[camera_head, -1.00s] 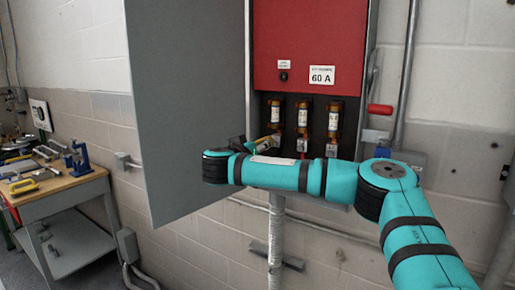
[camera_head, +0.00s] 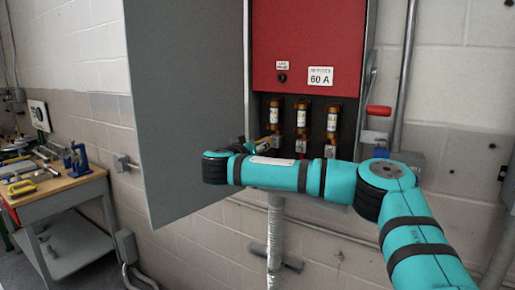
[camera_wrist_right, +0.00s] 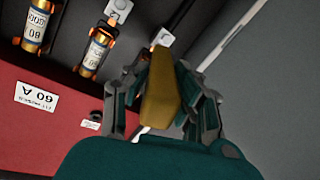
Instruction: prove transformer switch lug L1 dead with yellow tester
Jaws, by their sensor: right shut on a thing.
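The yellow tester (camera_wrist_right: 160,90) is gripped between the fingers of my right gripper (camera_wrist_right: 165,85) in the right wrist view. The switch's lugs sit below three fuses (camera_head: 302,115). The right wrist view shows a lug (camera_wrist_right: 163,38) beyond the tester, in line with the leftmost fuse; its label is unreadable. I cannot tell whether the tester touches it. My left gripper is out of view.
The red switch panel (camera_head: 308,45) carries a 60 A label. Its grey door (camera_head: 187,100) stands open at the left. A red handle (camera_head: 379,111) juts out on the right. A workbench (camera_head: 70,183) with tools stands far left.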

